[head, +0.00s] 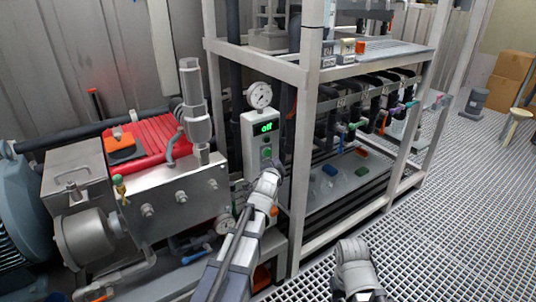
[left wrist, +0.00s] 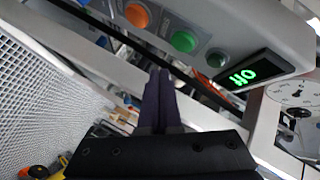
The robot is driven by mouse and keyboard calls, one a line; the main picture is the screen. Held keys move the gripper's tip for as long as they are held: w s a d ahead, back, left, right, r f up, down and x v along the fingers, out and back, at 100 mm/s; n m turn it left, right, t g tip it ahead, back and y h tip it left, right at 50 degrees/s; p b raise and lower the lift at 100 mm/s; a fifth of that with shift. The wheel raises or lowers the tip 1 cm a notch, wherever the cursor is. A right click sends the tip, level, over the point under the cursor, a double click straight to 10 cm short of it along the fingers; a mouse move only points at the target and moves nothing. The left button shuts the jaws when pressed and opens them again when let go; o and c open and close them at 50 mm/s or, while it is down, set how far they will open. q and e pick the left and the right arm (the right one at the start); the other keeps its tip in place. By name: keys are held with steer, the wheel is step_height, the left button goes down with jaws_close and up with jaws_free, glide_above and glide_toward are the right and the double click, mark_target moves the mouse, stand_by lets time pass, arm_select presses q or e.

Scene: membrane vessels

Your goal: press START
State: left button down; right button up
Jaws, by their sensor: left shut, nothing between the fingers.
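Below the display is a green button (head: 267,152). In the left wrist view the panel carries a dark button (left wrist: 216,58), a green button (left wrist: 184,41) and an orange button (left wrist: 138,15) in a row beside the display (left wrist: 247,74). No START label is legible. My left gripper (head: 268,170) is just below the green button in the head view. Its fingers (left wrist: 158,73) are shut and empty, pointing toward the panel; contact with a button cannot be made out.
A round gauge (head: 259,95) sits above the box. A metal rack frame (head: 307,130) stands close on the right, and a steel pump block (head: 175,195) with a red cover on the left. Part of my right arm (head: 355,268) shows over open grating floor (head: 455,190).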

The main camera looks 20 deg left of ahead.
mark_target(271, 153)
arm_select(q)
steer(key=shift+w+a, duration=0.85)
steer(key=shift+a, duration=0.3)
steer(key=shift+w, duration=0.1)
stand_by(1.2)
steer(key=shift+w+a, duration=0.2)
steer(key=shift+a, duration=0.1)
steer(key=shift+w+a, duration=0.25)
steer(key=shift+a, duration=0.1)
stand_by(0.8)
stand_by(0.3)
steer(key=shift+s+d, duration=0.55)
steer(key=shift+d, duration=0.1)
steer(key=shift+s+d, duration=0.8)
steer(key=shift+d, duration=0.2)
steer(key=shift+s+d, duration=0.75)
steer(key=shift+d, duration=0.25)
